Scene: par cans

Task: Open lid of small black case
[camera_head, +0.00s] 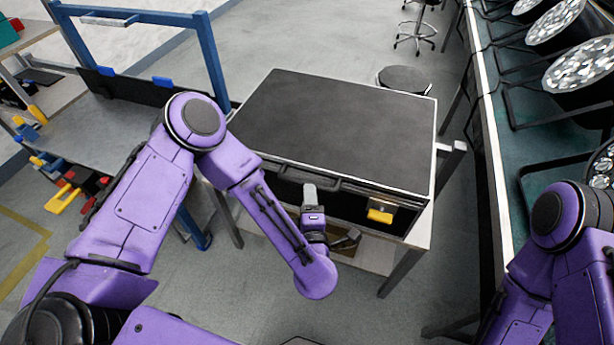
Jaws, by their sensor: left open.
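The black case (340,120) lies flat on a light table, its lid down and closed. Its front side has a dark handle (335,187) and a yellow latch (380,215) towards the right corner. My left arm reaches in from the left, and its wrist hangs in front of the case's front side. My left gripper (346,238) is open and empty, below and left of the yellow latch and apart from it. Its fingers are small and partly hidden by the wrist. My right arm shows at the lower right, but its gripper is out of view.
A blue-framed workbench (95,125) with yellow and red clamps stands at the left. A long green-topped bench (515,160) with several par cans (580,65) runs along the right. A round stool (404,80) stands behind the case. Open floor lies in front.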

